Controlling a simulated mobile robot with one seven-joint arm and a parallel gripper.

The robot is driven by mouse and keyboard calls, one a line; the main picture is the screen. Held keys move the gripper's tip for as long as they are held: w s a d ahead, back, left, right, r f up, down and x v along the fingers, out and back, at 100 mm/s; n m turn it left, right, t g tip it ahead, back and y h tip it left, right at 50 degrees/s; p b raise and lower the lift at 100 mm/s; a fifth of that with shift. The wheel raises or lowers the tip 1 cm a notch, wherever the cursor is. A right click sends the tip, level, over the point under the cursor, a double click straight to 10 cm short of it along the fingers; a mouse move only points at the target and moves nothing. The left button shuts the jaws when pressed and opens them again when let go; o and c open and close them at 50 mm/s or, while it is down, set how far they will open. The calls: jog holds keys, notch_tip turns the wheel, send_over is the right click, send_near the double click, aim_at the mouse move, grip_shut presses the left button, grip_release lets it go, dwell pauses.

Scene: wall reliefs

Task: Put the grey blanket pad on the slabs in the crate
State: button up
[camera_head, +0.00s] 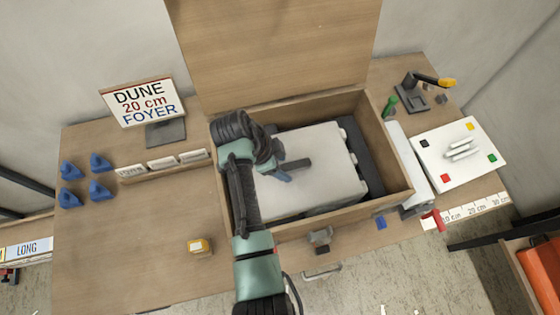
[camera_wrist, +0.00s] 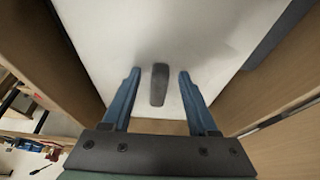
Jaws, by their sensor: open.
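A pale grey, round-cornered pad (camera_head: 318,190), which I take for the blanket pad, lies flat inside the wooden crate (camera_head: 398,168). It has a dark grey bar handle (camera_head: 296,165) on top; the handle also shows in the wrist view (camera_wrist: 159,84). Any slabs under the pad are hidden. My gripper (camera_wrist: 157,78) is open, its two blue fingers on either side of the handle with gaps at both sides. In the head view my gripper (camera_head: 282,176) is over the pad, and my arm covers its left part.
The crate's lid (camera_head: 280,50) stands open at the back. Dark padding (camera_head: 362,158) lines the crate's right side. A white board (camera_head: 445,155) lies right.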

jog(key=v, duration=1.2)
jog(key=shift+r, duration=0.2)
jog(key=shift+w, duration=0.1)
jog(key=w+r+n+t+y, duration=0.2)
jog(key=w+r+n+t, duration=0.35)
jog(key=r, duration=0.75)
jog(key=w+r+n+t+y, duration=0.2)
jog(key=w+r+t, duration=0.55)
jog(key=r, duration=0.55)
notch_tip(320, 180, up, 16)
jog(key=s+d+n+t, duration=0.2)
jog(key=d+n+t, duration=0.1)
jog(key=t, duration=0.2)
jog(key=s+d+r+n+t, duration=0.3)
jog(key=s+r+t, duration=0.5)
jog(key=s+r, duration=0.6)
notch_tip(320, 180, up, 3)
jog(key=shift+r+n, duration=0.1)
jog(key=shift+n, duration=0.35)
